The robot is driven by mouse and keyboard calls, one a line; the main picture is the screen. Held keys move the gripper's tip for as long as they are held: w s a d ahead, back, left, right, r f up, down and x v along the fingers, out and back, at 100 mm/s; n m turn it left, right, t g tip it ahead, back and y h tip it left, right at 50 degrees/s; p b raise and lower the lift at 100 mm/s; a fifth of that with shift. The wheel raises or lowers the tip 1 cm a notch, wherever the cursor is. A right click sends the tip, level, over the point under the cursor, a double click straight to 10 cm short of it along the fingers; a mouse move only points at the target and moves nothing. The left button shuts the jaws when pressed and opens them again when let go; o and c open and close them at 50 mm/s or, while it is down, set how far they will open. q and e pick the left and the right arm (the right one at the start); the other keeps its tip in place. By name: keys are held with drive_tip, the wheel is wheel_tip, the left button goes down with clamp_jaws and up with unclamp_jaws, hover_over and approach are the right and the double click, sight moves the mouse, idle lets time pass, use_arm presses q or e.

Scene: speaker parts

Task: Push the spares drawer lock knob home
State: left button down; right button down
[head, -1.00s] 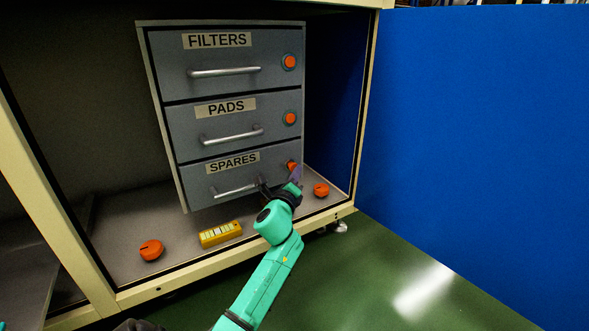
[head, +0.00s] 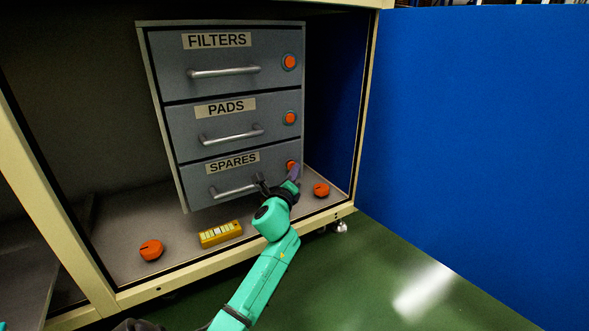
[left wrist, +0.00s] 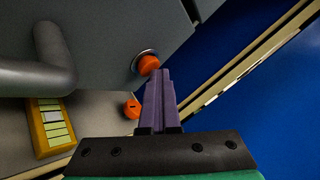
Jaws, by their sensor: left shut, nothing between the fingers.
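The spares drawer (head: 236,180) is the lowest of three grey drawers and looks shut. Its orange lock knob (head: 291,166) sits at the right end of its front, partly hidden by my fingers. The knob also shows in the left wrist view (left wrist: 149,64), standing in a metal ring. My left gripper (head: 295,174) is shut and empty in front of the knob. In the left wrist view its purple fingertips (left wrist: 157,74) lie just below and right of the knob; I cannot tell if they touch. My right gripper is not in view.
The filters knob (head: 289,62) and pads knob (head: 290,118) are above. Loose orange knobs lie on the cabinet floor at left (head: 151,250) and right (head: 321,189), with a yellow block (head: 221,233) between. The spares handle (head: 234,191) is left of my gripper. A blue panel (head: 470,130) stands right.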

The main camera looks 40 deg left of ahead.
use_arm(q)
drive_tip(key=shift+w+a, duration=0.1)
drive_tip(key=shift+a, duration=0.5)
idle(0.3)
drive_tip(key=d, duration=0.1)
drive_tip(key=s+d, duration=0.1)
drive_tip(key=d, duration=0.1)
drive_tip(key=shift+d+p, duration=0.2)
drive_tip(key=shift+p, duration=0.1)
idle(0.4)
